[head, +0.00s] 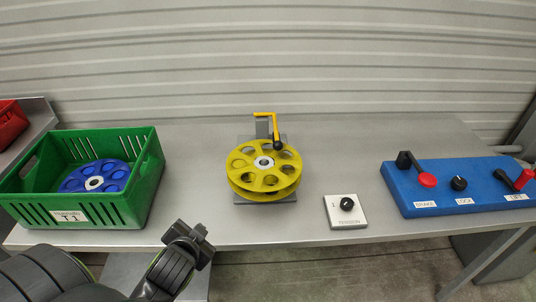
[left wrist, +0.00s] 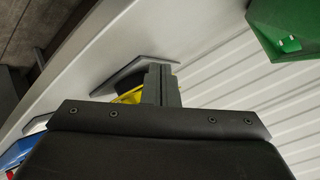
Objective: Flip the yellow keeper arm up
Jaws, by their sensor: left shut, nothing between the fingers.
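The yellow keeper arm (head: 265,114) is a bent bar at the top of a grey post behind the yellow reel (head: 243,180). Its end with the black knob (head: 278,145) points down over the reel's upper right rim. My left gripper (head: 204,238) is shut and empty, at the table's front edge, left of and nearer than the reel. In the left wrist view its fingers (left wrist: 158,85) stand in front of a partly hidden patch of yellow (left wrist: 130,96). My right gripper is not in view.
A green crate (head: 152,190) holding a blue reel (head: 75,181) stands at left. A tension knob plate (head: 346,219) lies right of the yellow reel. A blue control panel (head: 440,200) with levers is at far right.

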